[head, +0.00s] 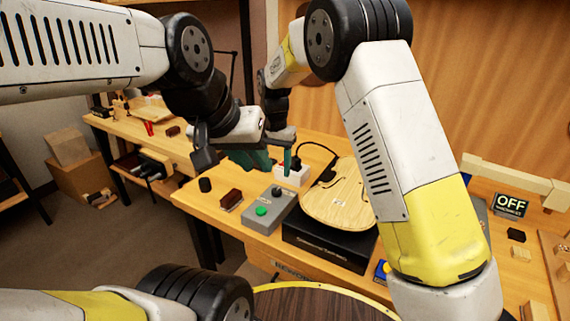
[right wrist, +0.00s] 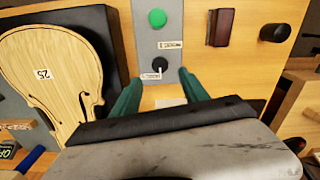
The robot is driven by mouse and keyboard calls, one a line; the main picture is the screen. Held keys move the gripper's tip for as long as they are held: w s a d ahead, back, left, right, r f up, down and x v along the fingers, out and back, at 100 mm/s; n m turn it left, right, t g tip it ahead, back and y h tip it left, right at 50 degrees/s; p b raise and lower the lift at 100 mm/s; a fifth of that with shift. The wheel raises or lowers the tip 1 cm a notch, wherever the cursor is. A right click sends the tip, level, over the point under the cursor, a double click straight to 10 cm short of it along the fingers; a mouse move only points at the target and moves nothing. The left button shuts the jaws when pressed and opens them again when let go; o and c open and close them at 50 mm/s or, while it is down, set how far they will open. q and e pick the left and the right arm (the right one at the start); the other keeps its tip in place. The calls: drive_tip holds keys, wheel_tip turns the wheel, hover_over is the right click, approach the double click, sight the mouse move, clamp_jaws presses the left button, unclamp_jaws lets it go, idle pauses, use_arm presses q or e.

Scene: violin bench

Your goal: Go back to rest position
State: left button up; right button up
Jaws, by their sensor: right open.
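My right gripper (head: 271,168) is open over the back of the bench. In the right wrist view its two green fingers (right wrist: 157,95) stand apart with nothing clasped between them. Past the fingertips lies the grey control box (head: 270,207), with a green button and a black knob; it also shows in the right wrist view (right wrist: 158,42). My left arm comes in from the upper left, and its dark wrist parts overlap the right gripper in the head view. I cannot make out the left gripper's fingers.
A violin plate (head: 341,198) lies on a black block (head: 315,246) beside the control box. A white socket (head: 291,176) with a cable is near the fingers.

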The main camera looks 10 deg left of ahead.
drive_tip(key=s+d+r+t+y, duration=0.1)
drive_tip(key=s+d+r, duration=0.2)
drive_tip(key=d+r, duration=0.25)
drive_tip(key=s+d+r+n+y, duration=0.1)
drive_tip(key=s+d+r, duration=0.1)
drive_tip(key=d+r, duration=0.4)
drive_tip(key=s+d+r+t+y, duration=0.1)
drive_tip(key=s+d+r, duration=0.25)
drive_tip(key=d, duration=0.35)
drive_tip(key=s+d+r+t, duration=0.1)
drive_tip(key=s+d+t, duration=0.1)
drive_tip(key=s+d, duration=0.3)
drive_tip(key=s+d+r+n+t, duration=0.1)
drive_tip(key=s+d+t, duration=0.1)
drive_tip(key=s+d, duration=0.4)
drive_tip(key=s, duration=0.5)
drive_tip(key=shift+d+n+h, duration=0.25)
drive_tip(key=shift+n+h, duration=0.05)
drive_tip(key=shift+h, duration=0.1)
